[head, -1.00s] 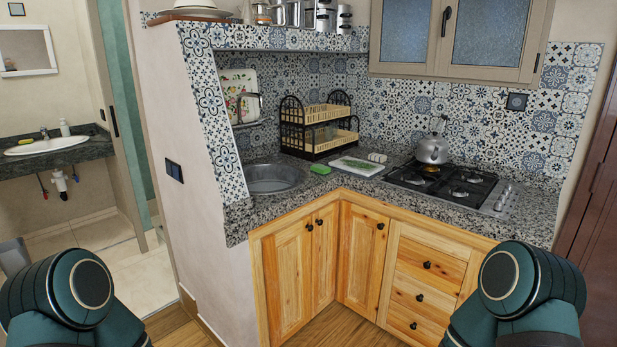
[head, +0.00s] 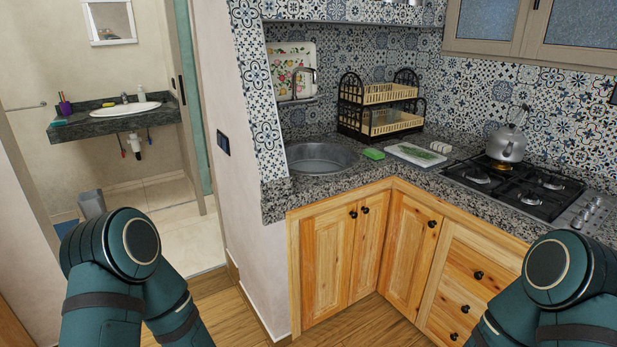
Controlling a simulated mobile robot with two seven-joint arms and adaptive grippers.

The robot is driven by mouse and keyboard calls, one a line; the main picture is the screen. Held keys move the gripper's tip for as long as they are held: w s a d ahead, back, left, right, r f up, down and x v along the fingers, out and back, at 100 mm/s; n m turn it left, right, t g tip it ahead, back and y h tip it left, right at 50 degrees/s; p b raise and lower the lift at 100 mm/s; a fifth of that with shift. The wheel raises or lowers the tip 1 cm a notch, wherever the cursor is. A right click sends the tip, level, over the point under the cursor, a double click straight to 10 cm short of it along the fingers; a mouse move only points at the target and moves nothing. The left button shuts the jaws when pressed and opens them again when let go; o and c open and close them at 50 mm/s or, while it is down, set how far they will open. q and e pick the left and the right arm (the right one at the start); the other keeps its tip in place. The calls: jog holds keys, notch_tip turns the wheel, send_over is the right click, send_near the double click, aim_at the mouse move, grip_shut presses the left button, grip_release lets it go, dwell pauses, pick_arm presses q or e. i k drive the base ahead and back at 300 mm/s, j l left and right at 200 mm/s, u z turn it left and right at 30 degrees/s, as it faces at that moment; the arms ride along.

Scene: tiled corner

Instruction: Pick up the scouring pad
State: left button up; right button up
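A small bright green block (head: 373,154), which looks like the scouring pad, lies on the granite counter just right of the round sink. It lies left of a white board (head: 410,154) with something green on it. Neither gripper is in view. Only upper parts of my two arms show at the lower left and lower right, well apart from the counter.
A kettle (head: 507,143) stands on the gas hob (head: 520,190). A wall end (head: 240,180) separates the bathroom washbasin (head: 125,108). Wooden floor in front of the cabinets is clear.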

aim_at(373, 154)
jog(key=i+l+u, duration=0.25)
jog(key=l, duration=0.45)
jog(key=l+u, duration=0.25)
jog(key=l, duration=0.45)
jog(key=i+l+u, duration=0.25)
jog(key=l, duration=0.5)
jog(key=k+j, duration=0.05)
jog(key=k, duration=0.05)
